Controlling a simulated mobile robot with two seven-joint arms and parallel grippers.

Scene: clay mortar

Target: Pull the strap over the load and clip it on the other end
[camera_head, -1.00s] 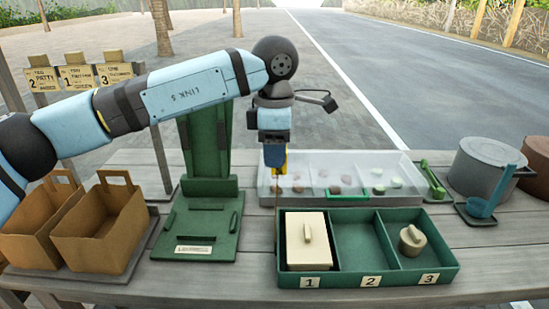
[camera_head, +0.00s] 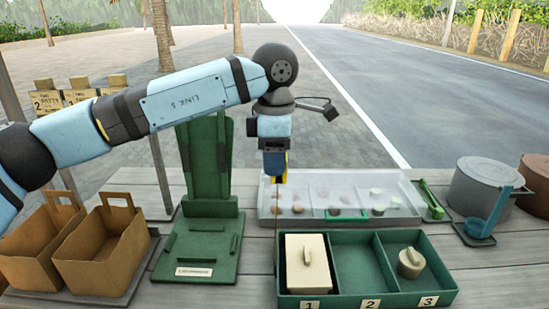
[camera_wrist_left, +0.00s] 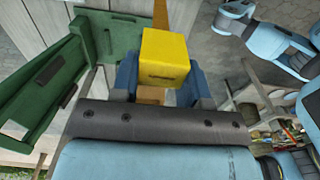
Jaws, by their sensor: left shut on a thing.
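My left gripper (camera_head: 274,172) is shut on a yellow block (camera_head: 284,178), which shows large between the blue fingers in the left wrist view (camera_wrist_left: 165,60). A thin brown strap (camera_head: 278,215) hangs from the block down to the left end of the green tray (camera_head: 368,294). In the wrist view an orange-brown strip (camera_wrist_left: 160,13) runs up beyond the block. A cream lidded box (camera_head: 306,265) with a bar handle sits in compartment 1. Compartment 2 is empty. A round cream pot (camera_head: 411,262) sits in compartment 3. My right gripper is not seen.
A clear divided case (camera_head: 320,202) with small round pieces stands behind the tray. A green stand (camera_head: 200,245) and paper bags (camera_head: 100,250) are at left. Grey pots (camera_head: 482,185) and a blue ladle (camera_head: 482,225) stand at right.

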